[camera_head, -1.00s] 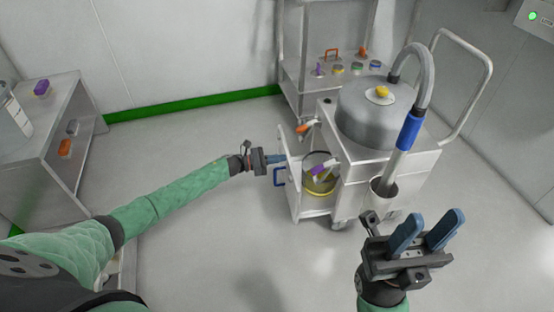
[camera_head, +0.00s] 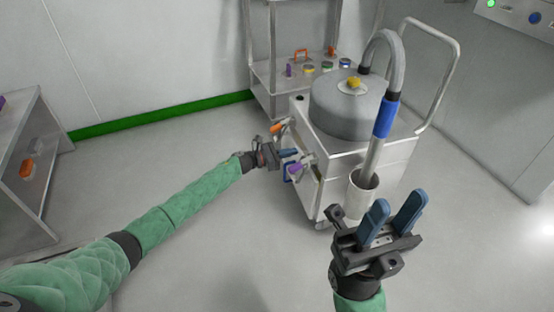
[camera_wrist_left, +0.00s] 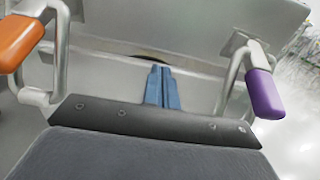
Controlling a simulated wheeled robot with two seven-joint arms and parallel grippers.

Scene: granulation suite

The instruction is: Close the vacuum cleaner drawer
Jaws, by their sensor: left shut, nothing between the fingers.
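The vacuum cleaner (camera_head: 345,110) is a grey drum on a white cart with a bent hose. Its drawer (camera_head: 307,195) is on the cart's left side and is pushed mostly in. In the left wrist view, the drawer front (camera_wrist_left: 110,82) lies between an orange-ended handle (camera_wrist_left: 20,40) and a purple-ended handle (camera_wrist_left: 263,92). A narrow dark opening shows above it. My left gripper (camera_head: 290,154) is shut and empty, its blue fingertips (camera_wrist_left: 160,80) at the drawer front; exact contact is unclear. My right gripper (camera_head: 394,215) is open and empty in front of the cart.
A steel shelf cart (camera_head: 265,75) with several small coloured items stands behind the vacuum cleaner. A steel cabinet (camera_head: 40,150) stands at the far left. A white cup (camera_head: 362,190) on the vacuum's front holds the hose end. The floor left of the cart is clear.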

